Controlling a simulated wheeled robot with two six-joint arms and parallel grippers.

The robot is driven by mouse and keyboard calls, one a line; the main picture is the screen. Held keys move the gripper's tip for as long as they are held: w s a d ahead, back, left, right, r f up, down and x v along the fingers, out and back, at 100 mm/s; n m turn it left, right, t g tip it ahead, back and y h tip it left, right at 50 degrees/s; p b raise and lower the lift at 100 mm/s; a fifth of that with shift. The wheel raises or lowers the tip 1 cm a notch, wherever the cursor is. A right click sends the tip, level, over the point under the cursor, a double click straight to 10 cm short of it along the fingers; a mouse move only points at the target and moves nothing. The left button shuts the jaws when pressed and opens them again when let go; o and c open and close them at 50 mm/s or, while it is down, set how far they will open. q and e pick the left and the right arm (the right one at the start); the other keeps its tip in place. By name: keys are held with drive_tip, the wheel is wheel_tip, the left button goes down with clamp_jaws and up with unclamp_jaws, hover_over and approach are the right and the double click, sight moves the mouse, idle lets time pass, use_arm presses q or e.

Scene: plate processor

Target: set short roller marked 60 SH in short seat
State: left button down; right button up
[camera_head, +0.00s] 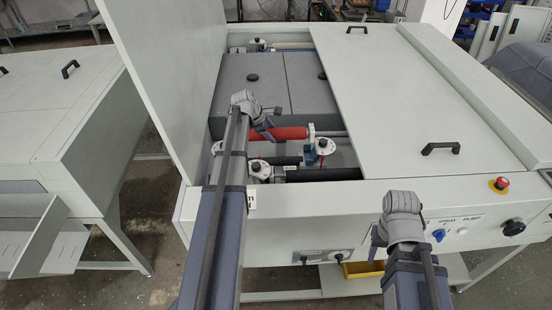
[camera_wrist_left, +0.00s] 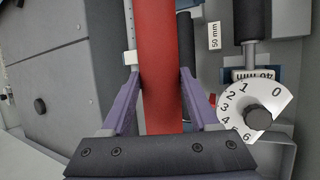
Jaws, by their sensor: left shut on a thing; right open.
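A red roller (camera_head: 288,133) lies across the open bay of the machine. My left gripper (camera_head: 266,128) is shut on the red roller; in the left wrist view the roller (camera_wrist_left: 160,60) runs between the two purple fingers (camera_wrist_left: 160,95). No 60 SH marking is readable on it. Its right end in the head view is close to a white dial post with a blue block (camera_head: 311,155). I cannot tell whether the roller rests in a seat. My right gripper (camera_head: 376,242) is open and empty in front of the machine's front panel.
A white numbered dial (camera_wrist_left: 240,112) stands beside the roller, near a "50 mm" label (camera_wrist_left: 214,36). Dark rollers (camera_head: 322,174) lie at the bay's front. A raised lid (camera_head: 160,70) bounds the left, and a closed cover (camera_head: 410,110) the right. A red emergency button (camera_head: 500,184) sits at front right.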

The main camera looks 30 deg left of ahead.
sight(258, 139)
use_arm(q)
drive_tip(key=shift+f+b, duration=4.95)
drive_tip(key=shift+f+b, duration=0.3)
drive_tip(key=shift+c, duration=0.7)
unclamp_jaws()
drive_tip(key=shift+s, duration=0.1)
drive_tip(key=shift+r, duration=0.2)
drive_tip(key=shift+s+a+r+p, duration=0.1)
drive_tip(key=shift+s+r+p, duration=0.05)
drive_tip(key=shift+r+p, duration=0.5)
drive_tip(key=p+v, duration=0.9)
drive_tip(key=v, duration=0.1)
drive_tip(key=shift+s+r, duration=0.1)
drive_tip(key=shift+r, duration=0.05)
drive_tip(key=shift+s+r+p, duration=0.2)
drive_tip(key=shift+s+p, duration=0.05)
drive_tip(key=shift+p, duration=0.05)
